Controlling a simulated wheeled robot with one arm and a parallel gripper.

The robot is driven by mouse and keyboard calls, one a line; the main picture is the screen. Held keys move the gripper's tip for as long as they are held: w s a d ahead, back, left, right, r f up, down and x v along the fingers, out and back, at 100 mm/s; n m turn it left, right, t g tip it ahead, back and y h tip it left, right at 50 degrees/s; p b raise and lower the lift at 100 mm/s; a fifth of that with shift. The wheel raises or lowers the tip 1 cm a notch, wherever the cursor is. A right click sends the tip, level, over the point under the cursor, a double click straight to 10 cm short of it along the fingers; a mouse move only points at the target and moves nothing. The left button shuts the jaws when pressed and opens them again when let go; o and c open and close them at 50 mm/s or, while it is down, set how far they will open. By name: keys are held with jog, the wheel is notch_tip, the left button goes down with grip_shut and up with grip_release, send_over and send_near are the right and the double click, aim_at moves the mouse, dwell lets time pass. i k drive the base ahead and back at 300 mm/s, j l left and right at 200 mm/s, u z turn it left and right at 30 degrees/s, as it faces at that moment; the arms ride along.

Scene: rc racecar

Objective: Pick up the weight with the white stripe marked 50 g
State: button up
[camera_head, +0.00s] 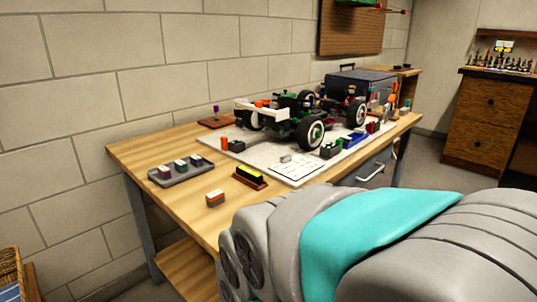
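A small reddish-brown block with a pale stripe across it (215,198) sits alone on the near part of the wooden table (135,156). No 50 g marking can be read at this size. Several small blocks, with green and reddish parts, stand on a grey tray (203,172) to its upper left; their markings are too small to read. My grey and teal arm fills the lower right and covers the near right part of the table. My gripper is not in view.
A yellow and black piece on a brown base (250,177) lies right of the lone block. Behind it, a racecar with large wheels (310,133) stands on a white mat (213,142) among small parts. A dark toolbox (360,82) stands behind the car. Bare wood surrounds the lone block.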

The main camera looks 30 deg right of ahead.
aim_at(360, 132)
jog(key=i+l+z, duration=0.15)
jog(key=l, duration=0.2)
jog(key=l+z, duration=0.15)
jog(key=l, duration=0.2)
jog(key=i+l+z, duration=0.2)
jog(key=l, duration=0.15)
jog(key=i+l, duration=0.4)
jog(key=l, duration=0.15)
jog(key=i+l, duration=0.4)
jog(key=l, duration=0.2)
